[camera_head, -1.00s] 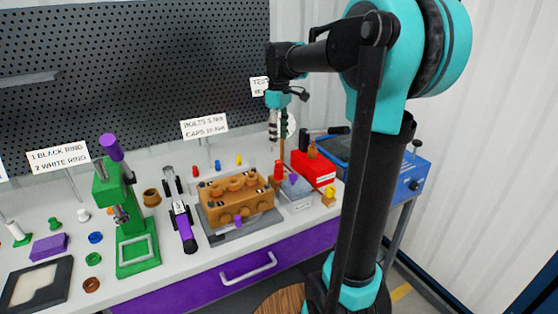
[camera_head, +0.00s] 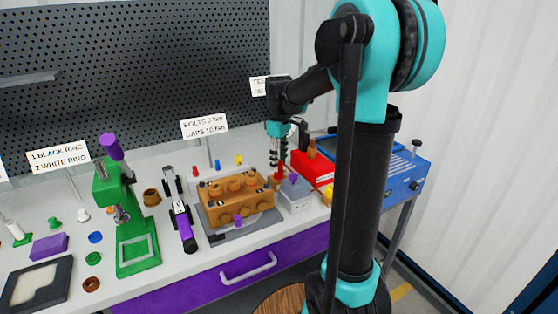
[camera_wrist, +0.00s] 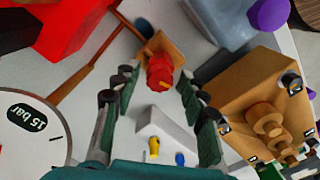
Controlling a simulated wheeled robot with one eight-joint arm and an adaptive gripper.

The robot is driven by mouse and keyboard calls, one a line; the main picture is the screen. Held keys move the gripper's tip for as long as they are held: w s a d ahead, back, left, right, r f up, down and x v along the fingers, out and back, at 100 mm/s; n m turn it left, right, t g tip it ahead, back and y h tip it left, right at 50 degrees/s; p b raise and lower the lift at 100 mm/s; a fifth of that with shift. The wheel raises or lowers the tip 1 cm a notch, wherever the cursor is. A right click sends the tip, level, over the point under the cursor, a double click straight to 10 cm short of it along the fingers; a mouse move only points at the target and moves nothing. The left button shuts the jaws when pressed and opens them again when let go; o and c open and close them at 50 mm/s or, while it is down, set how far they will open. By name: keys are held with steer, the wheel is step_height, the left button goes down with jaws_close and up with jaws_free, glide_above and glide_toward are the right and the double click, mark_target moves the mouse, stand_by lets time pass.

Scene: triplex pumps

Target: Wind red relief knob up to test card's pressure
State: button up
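The red relief knob (camera_wrist: 159,74) sits on a tan-orange block (camera_wrist: 167,48) in the wrist view. My gripper (camera_wrist: 160,88) is open, with one green-padded finger on each side of the knob and visible gaps between. In the head view my gripper (camera_head: 279,160) points down at the bench's right part, with red of the knob (camera_head: 282,172) showing at its fingertips. A white round gauge (camera_wrist: 22,142) marked "15 bar" is partly in view at lower left of the wrist view; its needle reading is unclear. The test card (camera_head: 259,86) is mostly hidden behind my arm.
An orange pump block (camera_head: 238,205) stands left of the gripper. A grey box (camera_head: 294,197) with a purple knob is close to its right. A red box (camera_head: 312,168) and blue unit (camera_head: 400,175) stand further right. A copper rod (camera_wrist: 88,68) runs beside the knob.

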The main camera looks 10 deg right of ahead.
jaws_close()
steer(key=shift+m, duration=0.3)
steer(key=m, duration=1.2)
steer(key=shift+m, duration=0.3)
stand_by(0.3)
steer(key=shift+o, duration=1)
jaws_free()
steer(key=shift+r, duration=0.1)
